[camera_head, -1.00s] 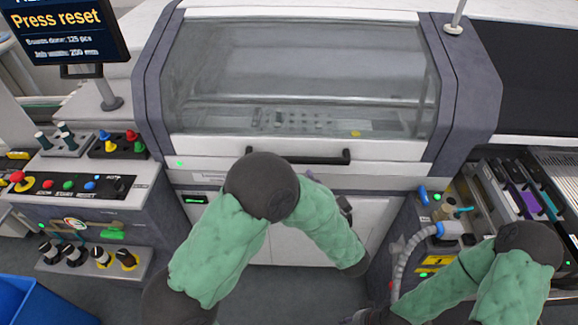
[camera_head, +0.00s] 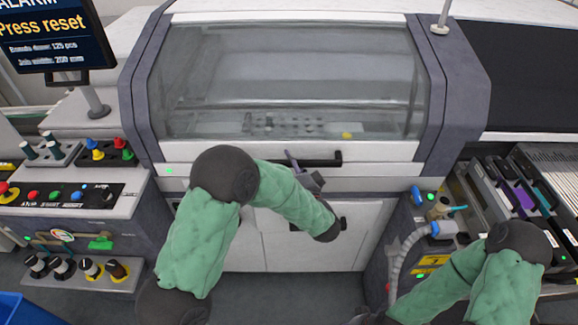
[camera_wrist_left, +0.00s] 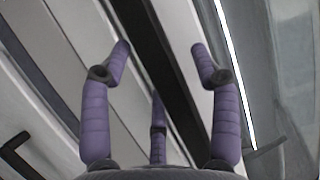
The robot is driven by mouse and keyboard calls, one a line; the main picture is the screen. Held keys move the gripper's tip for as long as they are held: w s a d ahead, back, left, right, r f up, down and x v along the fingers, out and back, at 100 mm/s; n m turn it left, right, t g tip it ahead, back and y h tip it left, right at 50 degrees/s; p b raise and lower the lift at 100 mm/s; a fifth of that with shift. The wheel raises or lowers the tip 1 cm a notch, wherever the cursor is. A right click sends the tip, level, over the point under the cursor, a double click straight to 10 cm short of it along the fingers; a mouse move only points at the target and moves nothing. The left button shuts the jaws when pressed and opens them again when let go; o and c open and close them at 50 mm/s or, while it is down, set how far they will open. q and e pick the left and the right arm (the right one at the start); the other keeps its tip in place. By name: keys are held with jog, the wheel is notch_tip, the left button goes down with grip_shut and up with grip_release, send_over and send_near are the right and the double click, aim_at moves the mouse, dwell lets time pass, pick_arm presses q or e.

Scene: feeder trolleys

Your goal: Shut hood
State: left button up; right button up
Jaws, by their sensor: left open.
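The hood (camera_head: 285,85) is the large windowed cover of the machine, with a white front edge and a black bar handle (camera_head: 312,159). It looks low over the machine; whether a gap is left under its edge I cannot tell. My left gripper (camera_head: 291,160) is at the handle, partly hidden by my own forearm. In the left wrist view my left gripper (camera_wrist_left: 161,47) is open, its purple fingers apart on both sides of a dark band. Whether that band is the handle or a gap is unclear, and no grip shows. My right gripper is outside the views.
An alarm screen (camera_head: 55,35) reading "Press reset" stands at the left above a button panel (camera_head: 70,194). White cabinet doors (camera_head: 270,240) are below the hood. A grey hose (camera_head: 400,255) and a feeder bank (camera_head: 520,185) are at the right. A blue bin (camera_head: 20,308) is at the lower left.

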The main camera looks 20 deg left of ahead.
pick_arm(q)
grip_shut()
jog(key=s+d+r+g+h+p, duration=0.1)
jog(key=s+r+p, duration=0.3)
jog(key=r, duration=0.3)
jog(key=shift+r+m+p, duration=0.3)
jog(key=shift+p, duration=0.3)
jog(key=shift+w, duration=0.1)
grip_release()
jog(key=shift+d, duration=0.1)
jog(key=v, duration=1.2)
